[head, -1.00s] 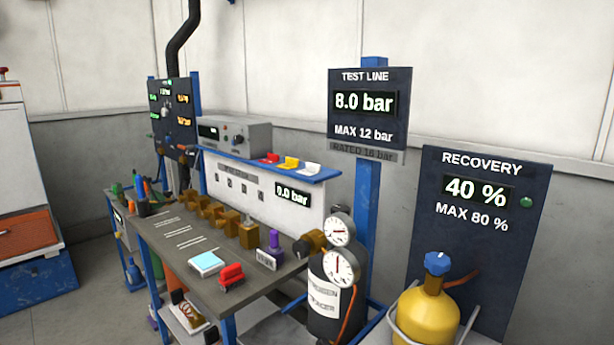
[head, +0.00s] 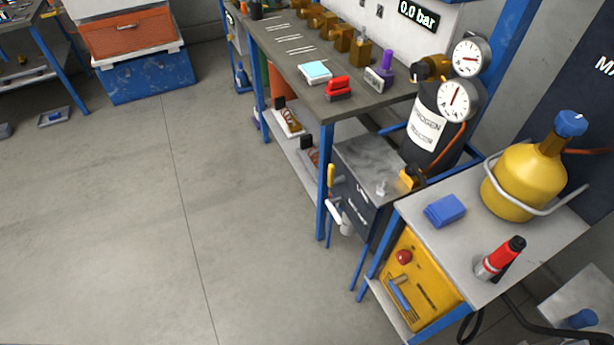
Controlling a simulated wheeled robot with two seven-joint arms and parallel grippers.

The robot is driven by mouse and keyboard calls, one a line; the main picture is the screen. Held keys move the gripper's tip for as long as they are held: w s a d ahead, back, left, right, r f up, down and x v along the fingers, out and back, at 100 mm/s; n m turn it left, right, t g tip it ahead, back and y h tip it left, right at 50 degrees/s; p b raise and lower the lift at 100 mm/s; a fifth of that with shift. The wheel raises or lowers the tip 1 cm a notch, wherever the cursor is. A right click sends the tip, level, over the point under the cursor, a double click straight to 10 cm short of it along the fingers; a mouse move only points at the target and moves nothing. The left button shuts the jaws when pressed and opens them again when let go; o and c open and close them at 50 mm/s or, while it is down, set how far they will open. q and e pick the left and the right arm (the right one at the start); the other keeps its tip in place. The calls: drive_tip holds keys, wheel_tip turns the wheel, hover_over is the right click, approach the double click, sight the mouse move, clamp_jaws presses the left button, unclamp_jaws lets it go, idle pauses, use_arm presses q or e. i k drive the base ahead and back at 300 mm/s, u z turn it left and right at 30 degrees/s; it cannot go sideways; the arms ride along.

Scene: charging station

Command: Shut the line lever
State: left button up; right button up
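I cannot tell for certain which part is the line lever. A small yellow handle (head: 331,175) stands upright at the left side of a dark box (head: 362,190) under the bench's right end. A white angled part (head: 334,211) sits just below it. A black nitrogen cylinder (head: 425,125) with two round gauges (head: 464,80) stands behind the box. A small orange-yellow part (head: 411,178) is at the box's right top edge. The wall display (head: 417,15) reads 0.0 bar. Neither of my grippers is in view.
The workbench (head: 300,75) holds brass fittings and a red block (head: 338,87).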

sight(331, 182)
drive_tip(key=k, duration=0.6)
drive_tip(key=u, duration=0.25)
drive_tip(key=i, duration=1.05)
drive_tip(key=u, duration=0.6)
